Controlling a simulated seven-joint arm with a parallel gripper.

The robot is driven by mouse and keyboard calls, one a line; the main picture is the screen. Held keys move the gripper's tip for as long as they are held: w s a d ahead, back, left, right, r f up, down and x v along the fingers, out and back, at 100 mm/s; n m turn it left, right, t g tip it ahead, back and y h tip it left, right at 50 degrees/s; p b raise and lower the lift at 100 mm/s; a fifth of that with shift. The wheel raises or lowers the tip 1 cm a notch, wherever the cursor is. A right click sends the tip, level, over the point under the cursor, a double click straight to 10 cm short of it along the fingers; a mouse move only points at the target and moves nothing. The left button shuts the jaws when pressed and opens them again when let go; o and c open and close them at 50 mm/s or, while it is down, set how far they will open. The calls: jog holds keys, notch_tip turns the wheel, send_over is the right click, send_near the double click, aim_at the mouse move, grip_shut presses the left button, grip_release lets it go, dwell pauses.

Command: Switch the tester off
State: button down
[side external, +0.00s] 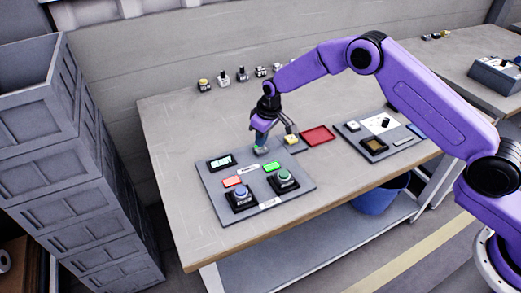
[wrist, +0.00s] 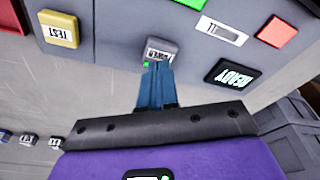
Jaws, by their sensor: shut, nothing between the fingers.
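The tester is a grey panel (side external: 216,190) on the table, with a dark READY display (side external: 219,162), a red tile (side external: 233,181), a green tile (side external: 272,167), and blue (side external: 240,193) and green (side external: 284,176) round buttons. My gripper (side external: 262,147) is shut and empty, pointing down at the panel's far edge. In the wrist view its blue fingertips (wrist: 157,68) are at a grey labelled block (wrist: 162,49) with a small green light. The label is upside down and hard to read. I cannot tell whether the fingertips touch the block. The READY display (wrist: 233,76) is lit, right of the fingers.
A yellow block marked TEST (wrist: 59,29) stands left of the fingers. A red tray (side external: 318,136) and a second grey panel (side external: 401,140) lie to the right. Several small parts (side external: 223,79) line the table's back. Stacked grey crates (side external: 62,150) stand at left.

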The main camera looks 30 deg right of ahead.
jog(key=shift+f, duration=0.8)
dwell(0.4)
jog(key=shift+r, duration=3.55)
notch_tip(320, 180, up, 6)
